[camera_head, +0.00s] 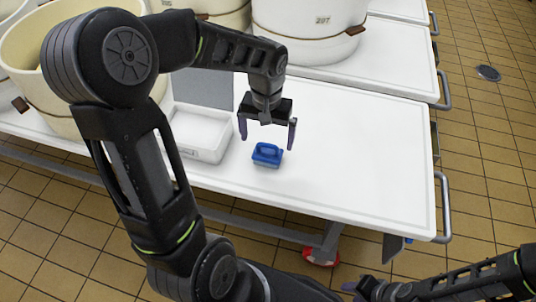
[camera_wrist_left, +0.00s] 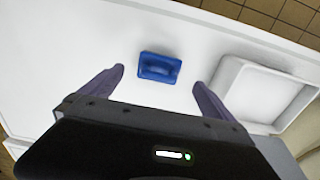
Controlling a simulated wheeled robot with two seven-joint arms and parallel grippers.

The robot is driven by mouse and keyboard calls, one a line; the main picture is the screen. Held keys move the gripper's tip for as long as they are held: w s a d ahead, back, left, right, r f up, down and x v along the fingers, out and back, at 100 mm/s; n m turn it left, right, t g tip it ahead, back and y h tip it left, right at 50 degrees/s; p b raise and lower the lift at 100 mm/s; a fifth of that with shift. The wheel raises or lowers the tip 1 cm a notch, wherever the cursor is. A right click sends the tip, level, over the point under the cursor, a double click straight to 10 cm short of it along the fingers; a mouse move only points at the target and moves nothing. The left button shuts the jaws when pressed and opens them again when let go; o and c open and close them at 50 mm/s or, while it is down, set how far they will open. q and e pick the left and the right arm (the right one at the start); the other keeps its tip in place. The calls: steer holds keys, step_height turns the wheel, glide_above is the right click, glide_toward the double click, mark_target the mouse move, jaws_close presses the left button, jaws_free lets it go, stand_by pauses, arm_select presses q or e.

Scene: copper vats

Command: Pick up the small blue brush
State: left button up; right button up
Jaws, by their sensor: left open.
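The small blue brush (camera_head: 267,154) has a raised handle and sits on the white table top (camera_head: 350,150). In the left wrist view the brush (camera_wrist_left: 160,67) lies between and just beyond the fingertips. My left gripper (camera_head: 267,140) is open and empty, pointing down above the brush, its two purple fingers apart. In the left wrist view both fingers of this gripper (camera_wrist_left: 158,82) are clear of the brush. My right gripper (camera_head: 354,288) is low at the bottom of the head view, beyond the table's front edge, and its fingers are mostly hidden.
A white tray (camera_head: 222,152) stands just left of the brush; it also shows in the left wrist view (camera_wrist_left: 228,75). Large cream vats (camera_head: 310,25) stand behind. The table is clear right of the brush. Metal handles (camera_head: 444,205) stick out at its right edge.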

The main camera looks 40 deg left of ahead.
mark_target(268, 144)
arm_select(q)
steer(key=shift+f, duration=0.2)
steer(key=f+b, duration=0.1)
steer(key=f, duration=0.4)
steer(key=shift+w, duration=0.2)
steer(key=shift+c, duration=0.2)
stand_by(0.3)
steer(key=c, duration=1.5)
steer(key=shift+r, duration=0.1)
step_height(268, 144, up, 10)
steer(key=shift+f+p, duration=0.1)
steer(key=shift+p, duration=0.9)
